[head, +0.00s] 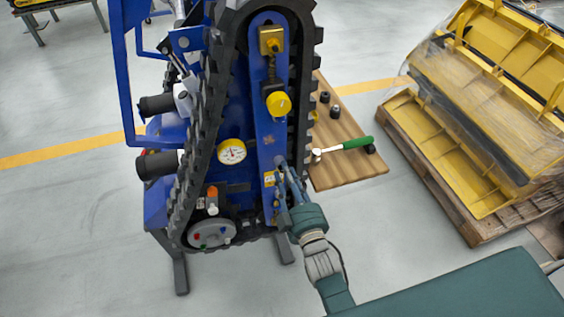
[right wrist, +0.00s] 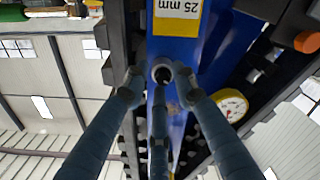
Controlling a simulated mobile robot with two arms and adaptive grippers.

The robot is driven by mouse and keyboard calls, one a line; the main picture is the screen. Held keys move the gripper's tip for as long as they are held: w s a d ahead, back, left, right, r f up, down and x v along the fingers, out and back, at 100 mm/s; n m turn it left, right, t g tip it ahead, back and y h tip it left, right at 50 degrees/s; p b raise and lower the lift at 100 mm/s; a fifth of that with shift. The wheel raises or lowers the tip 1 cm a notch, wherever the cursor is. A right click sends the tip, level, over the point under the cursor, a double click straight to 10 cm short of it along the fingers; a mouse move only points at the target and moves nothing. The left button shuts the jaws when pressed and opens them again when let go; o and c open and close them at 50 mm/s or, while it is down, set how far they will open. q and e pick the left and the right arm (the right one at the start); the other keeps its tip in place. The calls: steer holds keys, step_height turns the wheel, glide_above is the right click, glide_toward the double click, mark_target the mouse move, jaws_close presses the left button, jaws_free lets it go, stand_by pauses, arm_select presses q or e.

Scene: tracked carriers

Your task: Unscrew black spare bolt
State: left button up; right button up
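The blue tracked carrier (head: 268,130) stands upright with black tracks on both sides. My right gripper (head: 282,172) is at the lower part of its blue side plate, below a yellow knob (head: 278,104). In the right wrist view my right gripper's fingertips (right wrist: 159,80) surround a small round dark-centred bolt-like part (right wrist: 162,72) just below a yellow-white "25 mm" label (right wrist: 178,17). The fingers are close around this part, but I cannot tell whether they press on it. In the head view the fingers hide most of that spot. My left gripper is not in view.
A wooden board (head: 350,173) right of the carrier bears a green-handled tool (head: 345,145) and several small black parts. Yellow metal parts in plastic wrap (head: 480,110) lie on a pallet (head: 425,180) further right. A pressure gauge (head: 231,151) sits left of my right gripper.

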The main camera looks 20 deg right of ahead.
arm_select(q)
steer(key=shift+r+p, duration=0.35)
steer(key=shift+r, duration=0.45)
arm_select(e)
steer(key=m, duration=0.6)
steer(key=shift+w+a+r, duration=0.1)
steer(key=shift+a+r, duration=0.05)
steer(key=shift+a, duration=0.05)
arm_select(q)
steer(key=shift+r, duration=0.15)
arm_select(e)
steer(key=shift+c, duration=0.3)
jaws_close()
arm_select(q)
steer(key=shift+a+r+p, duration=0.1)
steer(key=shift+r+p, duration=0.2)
steer(key=shift+p, duration=0.25)
arm_select(e)
steer(key=n, duration=0.9)
steer(key=shift+a+n, duration=0.2)
steer(key=shift+n, duration=0.1)
